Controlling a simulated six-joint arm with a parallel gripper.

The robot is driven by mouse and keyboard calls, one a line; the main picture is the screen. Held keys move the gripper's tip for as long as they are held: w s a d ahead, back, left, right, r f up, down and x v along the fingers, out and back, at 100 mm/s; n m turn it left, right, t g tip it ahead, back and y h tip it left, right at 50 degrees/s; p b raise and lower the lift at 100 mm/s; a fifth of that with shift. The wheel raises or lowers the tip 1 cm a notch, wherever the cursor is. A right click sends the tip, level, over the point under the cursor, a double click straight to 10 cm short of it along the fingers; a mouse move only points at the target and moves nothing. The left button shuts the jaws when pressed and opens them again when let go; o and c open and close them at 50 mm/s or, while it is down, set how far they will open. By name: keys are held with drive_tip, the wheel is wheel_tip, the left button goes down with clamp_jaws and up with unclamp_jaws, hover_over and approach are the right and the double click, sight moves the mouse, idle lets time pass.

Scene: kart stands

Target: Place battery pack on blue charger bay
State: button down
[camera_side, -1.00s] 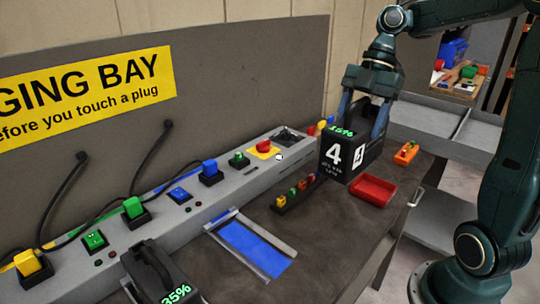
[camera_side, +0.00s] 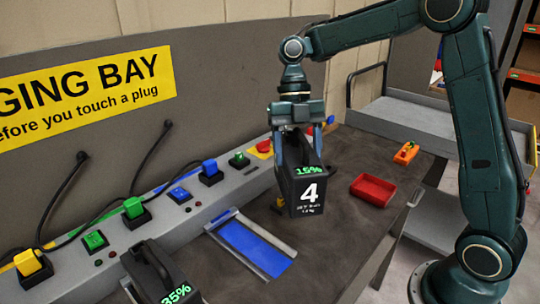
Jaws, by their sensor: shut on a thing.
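The battery pack (camera_side: 306,188) is a black box marked with a white 4 and a green 15% readout. My gripper (camera_side: 300,150) is shut on its top and holds it upright, to the right of the blue bay. Whether its underside clears the bench cannot be told. The blue charger bay (camera_side: 252,247) is a flat blue plate between grey rails on the bench, and it is empty. A second black pack (camera_side: 152,272) with a green 35% readout stands at the lower left, to the left of the blue bay.
A grey charging strip (camera_side: 170,215) with green, blue and yellow plugs and cables runs along the back panel. A red tray (camera_side: 373,189) and an orange item (camera_side: 406,152) lie on the right of the bench. Bare bench shows in front of the pack.

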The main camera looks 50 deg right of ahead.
drive_tip(key=a+f+n+h, duration=0.1)
drive_tip(key=a+f+n, duration=0.1)
drive_tip(key=a, duration=0.3)
drive_tip(key=w+a+f+n+h, duration=0.1)
drive_tip(key=a+f+n, duration=0.1)
drive_tip(key=a+n, duration=0.3)
drive_tip(key=shift+w+a+f+g+h, duration=0.3)
drive_tip(key=shift+a+f+g, duration=0.05)
drive_tip(key=shift+f+g, duration=0.05)
drive_tip(key=shift+f, duration=2)
drive_tip(key=shift+f, duration=0.1)
drive_tip(key=shift+f, duration=1.9)
drive_tip(key=shift+f, duration=0.15)
drive_tip(key=shift+c, duration=1.4)
unclamp_jaws()
drive_tip(key=shift+f, duration=0.1)
